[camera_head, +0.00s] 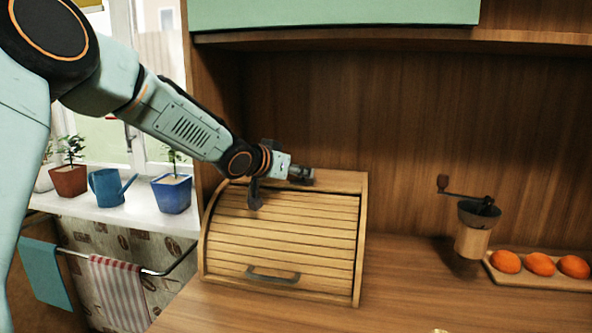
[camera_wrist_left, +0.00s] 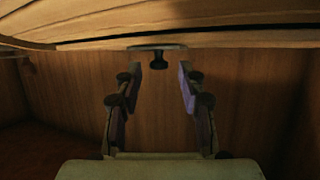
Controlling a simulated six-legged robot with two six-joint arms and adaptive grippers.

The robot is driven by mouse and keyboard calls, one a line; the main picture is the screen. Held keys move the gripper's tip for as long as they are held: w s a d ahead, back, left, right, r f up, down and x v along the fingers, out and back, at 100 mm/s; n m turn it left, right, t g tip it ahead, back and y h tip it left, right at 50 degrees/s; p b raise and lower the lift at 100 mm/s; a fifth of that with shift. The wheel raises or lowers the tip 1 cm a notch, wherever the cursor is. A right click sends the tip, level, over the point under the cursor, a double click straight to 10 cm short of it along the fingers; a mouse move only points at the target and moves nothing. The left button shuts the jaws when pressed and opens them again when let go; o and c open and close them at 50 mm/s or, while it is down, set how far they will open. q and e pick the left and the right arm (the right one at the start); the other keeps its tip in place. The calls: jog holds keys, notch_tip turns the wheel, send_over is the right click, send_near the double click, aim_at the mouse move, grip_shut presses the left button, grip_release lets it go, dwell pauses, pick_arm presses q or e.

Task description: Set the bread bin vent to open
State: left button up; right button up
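The wooden roll-top bread bin (camera_head: 285,235) stands on the counter with its slatted front down and a dark handle (camera_head: 273,276) low on it. My left gripper (camera_head: 302,174) is at the bin's top edge in the head view. In the left wrist view, its two fingers (camera_wrist_left: 160,85) are apart, with nothing held between them. A small dark knob (camera_wrist_left: 158,58) on a plate sits on the bin's wooden edge (camera_wrist_left: 235,38), centred just beyond the fingertips. I take it as the vent control; its setting cannot be told. My right gripper is not in view.
A coffee grinder (camera_head: 474,232) and a tray (camera_head: 540,282) of oranges stand at the right. A blue watering can (camera_head: 108,188) and potted plants are on the windowsill at the left. The counter between bin and grinder is clear. A shelf (camera_head: 400,35) hangs above.

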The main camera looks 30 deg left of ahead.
aim_at(281, 183)
pick_arm(q)
jog(key=shift+w+d+f, duration=0.1)
jog(key=shift+w+d, duration=0.05)
jog(key=shift+w, duration=0.05)
jog(key=shift+c, duration=1.4)
grip_shut()
jog(key=a+p, duration=0.3)
jog(key=shift+s+r, duration=0.2)
jog(key=shift+s, duration=0.15)
jog(key=shift+s+a+f+p, duration=0.15)
jog(key=shift+s+a+p, duration=0.05)
jog(key=shift+a+p, duration=0.45)
jog(key=shift+d, duration=0.1)
